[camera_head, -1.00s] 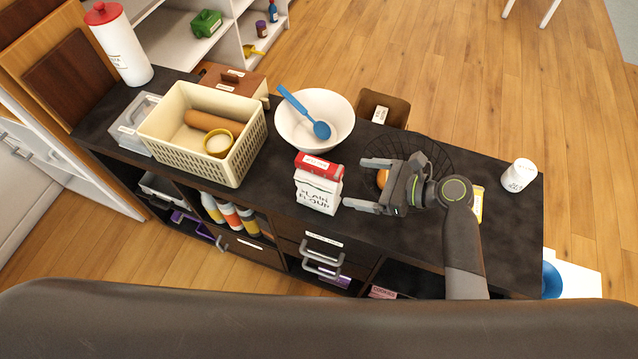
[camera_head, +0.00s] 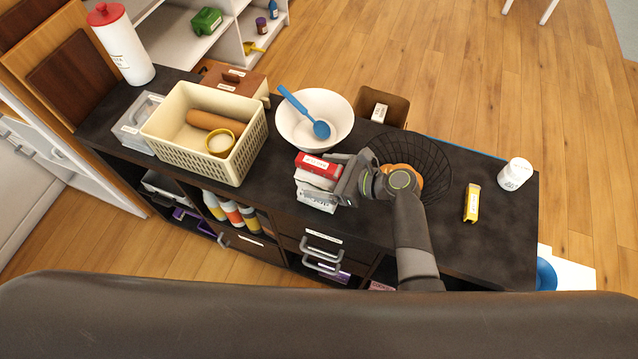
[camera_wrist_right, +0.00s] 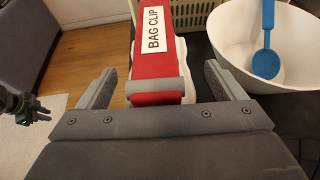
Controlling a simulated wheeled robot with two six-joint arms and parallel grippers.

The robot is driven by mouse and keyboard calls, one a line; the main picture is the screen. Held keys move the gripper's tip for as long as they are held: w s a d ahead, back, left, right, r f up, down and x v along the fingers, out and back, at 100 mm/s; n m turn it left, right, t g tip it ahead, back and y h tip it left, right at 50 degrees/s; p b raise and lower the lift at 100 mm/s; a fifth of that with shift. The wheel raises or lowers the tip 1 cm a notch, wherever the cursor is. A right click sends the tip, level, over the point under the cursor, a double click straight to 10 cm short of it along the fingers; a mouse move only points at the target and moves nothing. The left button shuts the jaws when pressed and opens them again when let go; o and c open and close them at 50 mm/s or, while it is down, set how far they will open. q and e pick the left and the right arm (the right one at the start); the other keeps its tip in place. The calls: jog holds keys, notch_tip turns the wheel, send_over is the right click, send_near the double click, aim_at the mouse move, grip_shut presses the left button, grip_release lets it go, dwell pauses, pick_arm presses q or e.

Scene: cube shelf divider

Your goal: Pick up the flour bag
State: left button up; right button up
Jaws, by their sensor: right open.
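The flour bag (camera_head: 312,192) is white with a red clip (camera_head: 318,166) across its top, and it stands on the dark counter in front of the white bowl. My right gripper (camera_head: 331,178) is at the bag's right side in the head view, with its fingers reaching around it. In the right wrist view the red clip (camera_wrist_right: 161,50), labelled "BAG CLIP", lies between the two spread fingers of my right gripper (camera_wrist_right: 170,88), with gaps on both sides. The gripper covers part of the bag's front. My left gripper does not clearly show in the head view.
A white bowl (camera_head: 294,131) with a blue spoon (camera_head: 301,108) stands behind the bag. A cream basket (camera_head: 190,163) is to the left. A black wire basket (camera_head: 437,165) with orange fruit, a yellow packet (camera_head: 472,203) and a white canister (camera_head: 515,174) are to the right.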

grip_shut()
jog(key=shift+r, duration=0.1)
dwell(0.4)
